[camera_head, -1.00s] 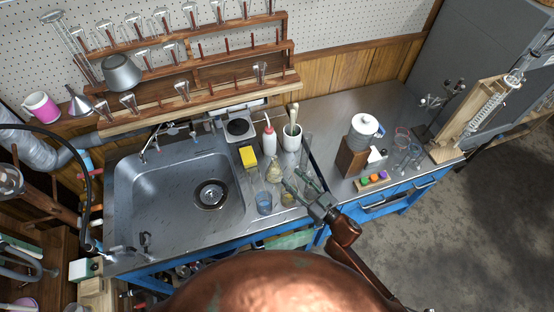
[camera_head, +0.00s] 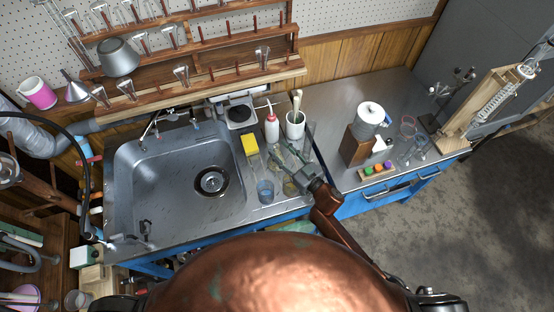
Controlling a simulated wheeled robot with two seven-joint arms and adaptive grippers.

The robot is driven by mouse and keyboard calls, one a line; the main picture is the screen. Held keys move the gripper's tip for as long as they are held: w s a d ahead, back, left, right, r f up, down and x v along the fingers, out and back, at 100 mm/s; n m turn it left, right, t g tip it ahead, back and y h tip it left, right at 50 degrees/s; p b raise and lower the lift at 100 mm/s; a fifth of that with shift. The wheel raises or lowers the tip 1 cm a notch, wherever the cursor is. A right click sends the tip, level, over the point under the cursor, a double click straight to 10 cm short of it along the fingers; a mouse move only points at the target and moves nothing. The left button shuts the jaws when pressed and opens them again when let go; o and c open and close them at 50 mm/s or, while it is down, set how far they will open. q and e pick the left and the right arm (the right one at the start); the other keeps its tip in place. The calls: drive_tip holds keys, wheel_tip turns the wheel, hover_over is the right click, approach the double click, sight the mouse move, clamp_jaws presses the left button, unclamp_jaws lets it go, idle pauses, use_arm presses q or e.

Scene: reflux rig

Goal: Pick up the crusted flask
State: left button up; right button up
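A yellowish, cloudy flask (camera_head: 290,188) stands on the steel counter right of the sink, just below my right gripper. A second pale flask stood a little farther back; it is now mostly hidden at my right gripper's fingers, and I cannot tell whether they touch it. My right gripper (camera_head: 279,154) reaches in from the lower right over the counter. Its two fingers look spread apart, pointing toward the back. Which flask is the crusted one is too small to tell for sure. My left gripper is not in view.
A blue-tinted beaker (camera_head: 265,191) stands close left of the flask. Behind are a yellow sponge (camera_head: 250,144), a red-capped white bottle (camera_head: 271,130) and a white pot with pestle (camera_head: 295,124). The sink (camera_head: 150,205) lies left. A wooden stand (camera_head: 355,146) stands right.

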drive_tip(key=shift+c, duration=0.4)
clamp_jaws()
